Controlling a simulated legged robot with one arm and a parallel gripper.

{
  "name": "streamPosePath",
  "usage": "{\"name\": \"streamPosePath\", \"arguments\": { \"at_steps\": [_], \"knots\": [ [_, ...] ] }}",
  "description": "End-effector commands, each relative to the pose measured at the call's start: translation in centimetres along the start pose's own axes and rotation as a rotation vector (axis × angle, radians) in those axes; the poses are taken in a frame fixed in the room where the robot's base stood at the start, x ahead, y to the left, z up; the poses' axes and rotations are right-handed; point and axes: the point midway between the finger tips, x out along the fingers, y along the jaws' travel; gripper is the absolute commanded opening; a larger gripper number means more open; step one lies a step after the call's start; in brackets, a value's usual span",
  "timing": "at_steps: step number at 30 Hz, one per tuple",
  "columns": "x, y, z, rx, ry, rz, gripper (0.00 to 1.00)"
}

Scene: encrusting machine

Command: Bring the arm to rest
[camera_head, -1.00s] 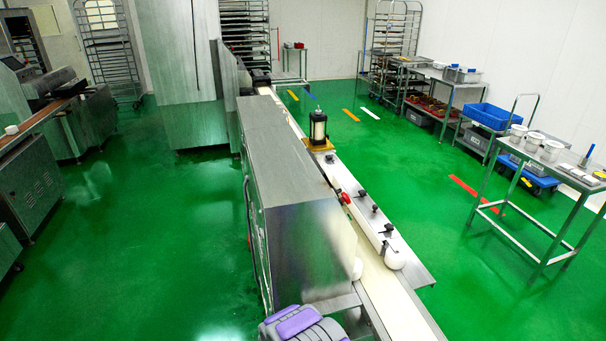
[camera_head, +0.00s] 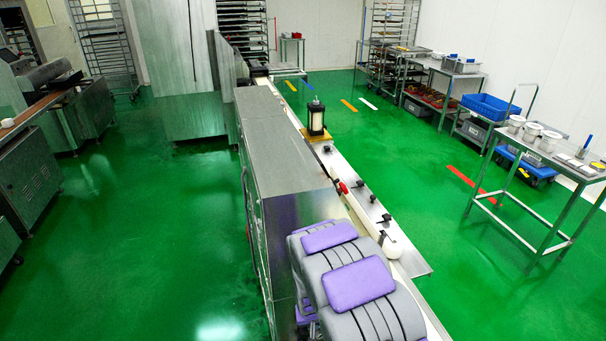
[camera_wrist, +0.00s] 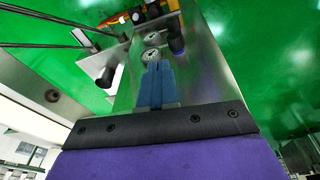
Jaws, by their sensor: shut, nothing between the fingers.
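My arm, grey with purple pads, shows at the bottom middle of the head view, in front of the near end of the long steel machine housing (camera_head: 275,150). Its fingers are not visible there. In the wrist view my gripper (camera_wrist: 155,86) shows as two blue fingers side by side, shut and empty.
A white conveyor side with black knobs (camera_head: 365,205) runs along the housing's right. A black cylinder (camera_head: 316,118) stands on it. At right is a steel table (camera_head: 555,160) with white tubs (camera_head: 532,131). Green floor (camera_head: 140,240) is open on the left.

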Motion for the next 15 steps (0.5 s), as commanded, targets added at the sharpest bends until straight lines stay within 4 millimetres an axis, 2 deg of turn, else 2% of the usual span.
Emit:
{"name": "streamPosePath", "arguments": {
  "at_steps": [1, 7, 15],
  "knots": [
    [-1.6, 0.6, -0.1, 0.008, -0.006, 0.003, 0.0],
    [-7.0, 2.6, 0.6, 0.032, -0.039, 0.012, 0.0],
    [-14.0, 5.0, 3.1, 0.062, -0.094, 0.017, 0.0]
  ]
}}
